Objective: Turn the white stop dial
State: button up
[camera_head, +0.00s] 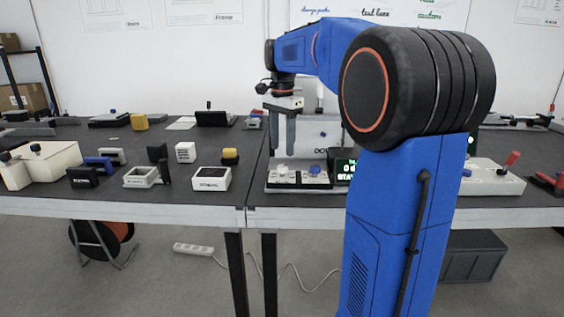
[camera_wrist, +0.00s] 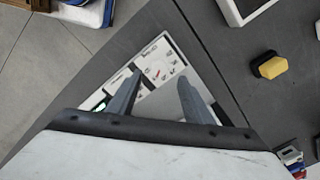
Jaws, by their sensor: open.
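A light panel (camera_head: 300,187) lies near the front edge of the table, with a small white knob (camera_head: 282,169), which looks like the stop dial, and a blue knob (camera_head: 314,170) to its right. My gripper (camera_head: 282,154) points down just above the white knob, its two grey fingers apart with nothing seen between them. In the wrist view the fingers (camera_wrist: 157,88) stand open over the white panel (camera_wrist: 152,47), which carries small print and a red mark.
A dark display with green text (camera_head: 342,169) stands right of the panel. A white open box (camera_head: 211,179), a yellow-topped block (camera_head: 230,157) and several small fixtures sit to the left. A control box with a red lever (camera_head: 495,178) is at the right.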

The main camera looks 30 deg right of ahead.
aim_at(282, 166)
jog(key=shift+f, duration=3.15)
jog(key=shift+c, duration=0.7)
jog(key=c, duration=0.9)
